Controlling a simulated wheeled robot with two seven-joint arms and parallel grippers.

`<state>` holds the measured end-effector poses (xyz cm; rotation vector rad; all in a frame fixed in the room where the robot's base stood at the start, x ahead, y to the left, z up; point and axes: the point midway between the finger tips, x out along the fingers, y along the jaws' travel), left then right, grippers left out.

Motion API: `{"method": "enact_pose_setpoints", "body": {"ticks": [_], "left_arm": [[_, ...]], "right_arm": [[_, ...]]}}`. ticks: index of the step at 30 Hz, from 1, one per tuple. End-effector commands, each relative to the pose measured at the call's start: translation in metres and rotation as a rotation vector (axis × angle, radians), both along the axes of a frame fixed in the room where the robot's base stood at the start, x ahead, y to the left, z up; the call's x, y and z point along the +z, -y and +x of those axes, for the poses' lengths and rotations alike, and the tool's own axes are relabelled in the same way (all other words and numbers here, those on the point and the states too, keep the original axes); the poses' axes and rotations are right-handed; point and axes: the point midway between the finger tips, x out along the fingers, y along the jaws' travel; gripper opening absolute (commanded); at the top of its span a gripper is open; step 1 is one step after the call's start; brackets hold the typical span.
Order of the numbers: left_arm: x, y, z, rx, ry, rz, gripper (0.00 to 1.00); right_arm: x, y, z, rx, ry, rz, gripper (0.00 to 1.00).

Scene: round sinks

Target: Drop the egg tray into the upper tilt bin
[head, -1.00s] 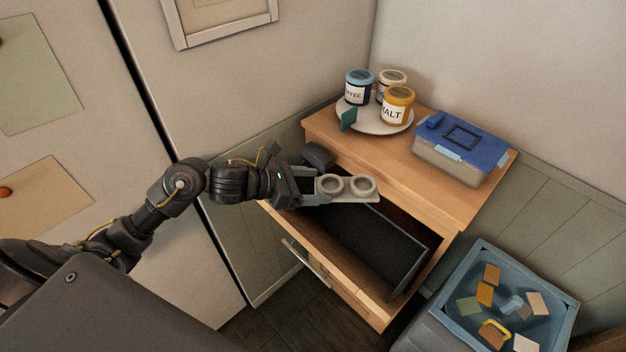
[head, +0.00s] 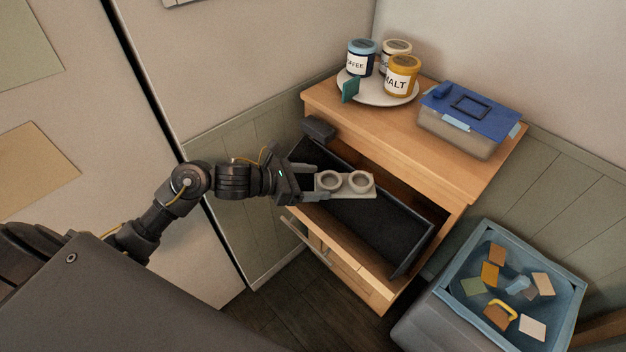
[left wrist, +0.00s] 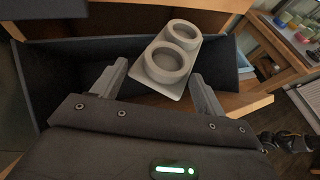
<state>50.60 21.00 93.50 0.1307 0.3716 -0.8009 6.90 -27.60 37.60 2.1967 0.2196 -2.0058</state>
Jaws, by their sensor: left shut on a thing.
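The egg tray (head: 345,184) is a light grey plate with two round cups. My left gripper (head: 312,183) is shut on its near end and holds it above the open upper tilt bin. The tray also shows between the fingers in the left wrist view (left wrist: 172,62). The upper tilt bin (head: 385,232) is a dark, long trough tipped out of the wooden cabinet, and its visible inside looks empty. Part of it is hidden behind the tray and gripper. My right gripper is not in view.
On the cabinet top (head: 400,125) stand a white plate (head: 378,98) with several jars and a blue-lidded box (head: 468,121). A blue bin (head: 470,318) with loose pieces stands at the lower right. A closed lower front (head: 345,272) is below the tilt bin.

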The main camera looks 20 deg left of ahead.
Motion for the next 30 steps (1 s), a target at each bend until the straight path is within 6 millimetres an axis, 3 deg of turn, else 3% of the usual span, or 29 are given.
{"method": "enact_pose_setpoints", "body": {"ticks": [5, 6, 11, 22, 30], "left_arm": [[0.0, 0.0, 0.0, 0.0, 0.0, 0.0, 0.42], [0.0, 0.0, 0.0, 0.0, 0.0, 0.0, 0.77], [0.0, 0.0, 0.0, 0.0, 0.0, 0.0, 0.97], [0.001, -0.005, -0.004, 0.0, 0.001, 0.002, 0.98], [0.016, -0.038, -0.036, -0.001, 0.001, 0.008, 0.98]], "right_arm": [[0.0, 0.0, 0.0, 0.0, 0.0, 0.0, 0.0], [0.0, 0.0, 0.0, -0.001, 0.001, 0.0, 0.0], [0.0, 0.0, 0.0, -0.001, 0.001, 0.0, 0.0], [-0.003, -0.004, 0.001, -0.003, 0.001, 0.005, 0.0], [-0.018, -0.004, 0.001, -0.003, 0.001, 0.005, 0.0]]}}
